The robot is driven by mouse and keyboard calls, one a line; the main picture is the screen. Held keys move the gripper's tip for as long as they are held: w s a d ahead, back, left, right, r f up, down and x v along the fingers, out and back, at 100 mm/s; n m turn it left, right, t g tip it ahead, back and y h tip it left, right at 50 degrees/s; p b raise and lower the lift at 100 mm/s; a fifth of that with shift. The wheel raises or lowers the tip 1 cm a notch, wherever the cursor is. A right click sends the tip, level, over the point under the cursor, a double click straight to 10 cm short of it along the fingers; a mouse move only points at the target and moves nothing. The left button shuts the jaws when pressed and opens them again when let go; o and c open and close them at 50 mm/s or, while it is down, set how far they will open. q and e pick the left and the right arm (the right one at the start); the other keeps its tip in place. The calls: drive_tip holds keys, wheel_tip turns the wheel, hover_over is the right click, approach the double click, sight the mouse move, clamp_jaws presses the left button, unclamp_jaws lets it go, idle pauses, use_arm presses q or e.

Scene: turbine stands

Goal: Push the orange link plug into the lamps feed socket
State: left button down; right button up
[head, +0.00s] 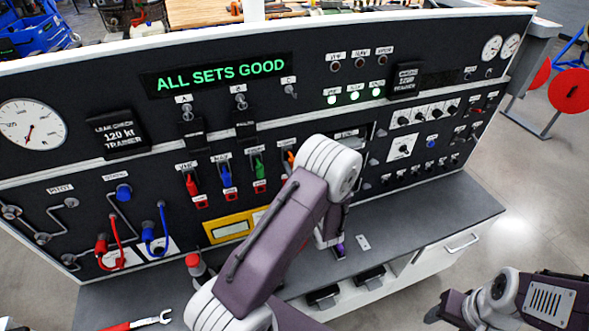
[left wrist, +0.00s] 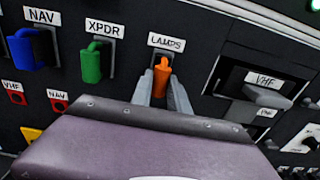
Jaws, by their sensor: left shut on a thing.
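The orange link plug (left wrist: 161,74) is between the two grey fingers of my left gripper (left wrist: 160,88) in the left wrist view. My left gripper is shut on it. The plug is at the lamps socket, just below the LAMPS label (left wrist: 166,42). Whether it is fully seated is too hard to see. In the head view a little of the orange plug (head: 291,157) shows beside my left arm, which hides the gripper's fingers.
Left of the lamps socket are a green plug (left wrist: 94,62) under XPDR and a blue plug (left wrist: 28,47) under NAV. A red plug (head: 191,185) is under VHF. A lever unit (left wrist: 262,95) is close on the right. A wrench (head: 150,319) lies on the bench.

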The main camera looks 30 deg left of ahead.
use_arm(q)
drive_tip(key=c, duration=1.6)
unclamp_jaws()
drive_tip(key=shift+w+a+r, duration=0.1)
drive_tip(key=shift+r, duration=0.3)
drive_tip(key=o, duration=0.4)
drive_tip(key=shift+w+a+f, duration=0.1)
drive_tip(key=shift+o, duration=0.4)
drive_tip(key=shift+w+a+f, duration=0.2)
drive_tip(key=shift+a+f, duration=0.1)
drive_tip(key=shift+o, duration=0.4)
drive_tip(key=shift+s+d+r, duration=0.1)
drive_tip(key=shift+s+d, duration=0.1)
drive_tip(key=shift+d, duration=0.1)
drive_tip(key=v, duration=0.7)
drive_tip(key=shift+b, duration=0.3)
use_arm(e)
drive_tip(key=shift+w+a+f, duration=0.25)
use_arm(q)
drive_tip(key=shift+a, duration=0.2)
use_arm(e)
drive_tip(key=shift+f, duration=0.1)
